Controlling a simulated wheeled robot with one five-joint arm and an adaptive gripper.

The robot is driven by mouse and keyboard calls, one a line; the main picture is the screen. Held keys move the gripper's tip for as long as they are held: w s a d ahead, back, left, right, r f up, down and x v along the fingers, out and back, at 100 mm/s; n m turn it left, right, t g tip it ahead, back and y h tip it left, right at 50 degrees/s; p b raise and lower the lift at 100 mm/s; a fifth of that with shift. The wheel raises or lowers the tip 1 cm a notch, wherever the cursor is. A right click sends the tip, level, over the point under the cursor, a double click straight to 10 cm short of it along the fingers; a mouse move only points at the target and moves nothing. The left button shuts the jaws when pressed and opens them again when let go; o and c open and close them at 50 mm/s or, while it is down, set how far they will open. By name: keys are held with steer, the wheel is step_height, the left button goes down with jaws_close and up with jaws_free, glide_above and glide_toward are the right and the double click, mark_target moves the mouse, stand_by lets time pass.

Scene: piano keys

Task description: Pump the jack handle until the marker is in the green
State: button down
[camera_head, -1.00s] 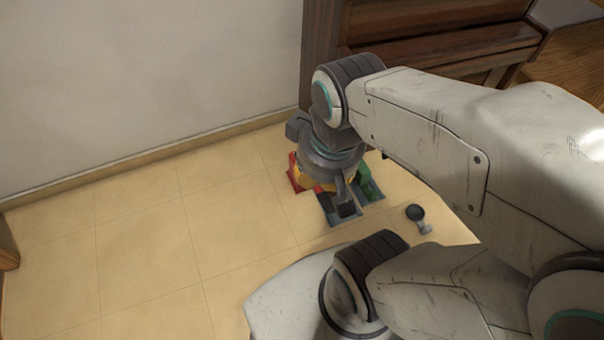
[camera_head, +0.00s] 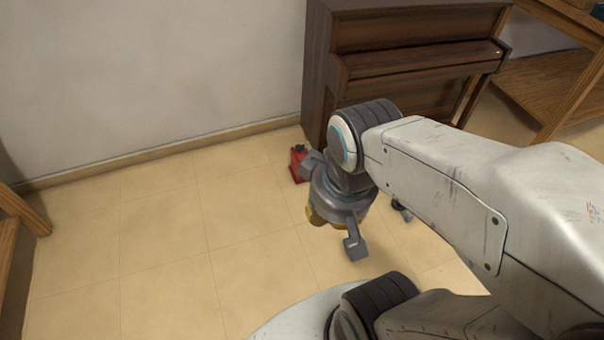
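A red piece (camera_head: 298,165) with a small dark top stands on the floor by the wall, left of the piano; I take it to be part of the jack. My gripper (camera_head: 337,214) hangs in front and to the right of it, pointing down, and hides the floor behind it. Its grey parts stick out on both sides, with yellow beneath. The fingertips are not clear, so I cannot tell whether it is open or shut. The handle, the marker and the green zone do not show.
A brown upright piano (camera_head: 400,60) stands against the wall behind my arm. A small dark grey item (camera_head: 402,212) on the floor is partly covered by my arm. Wooden furniture stands at the left edge and at right (camera_head: 560,90). The tiled floor at left is clear.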

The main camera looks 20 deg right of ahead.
steer(key=shift+s, duration=0.1)
stand_by(0.5)
steer(key=w+p+v, duration=0.1)
steer(key=p+v, duration=0.4)
steer(key=v, duration=0.1)
stand_by(0.4)
steer(key=shift+w, duration=0.1)
step_height(320, 180, up, 14)
steer(key=t+p, duration=0.1)
steer(key=p, duration=1.2)
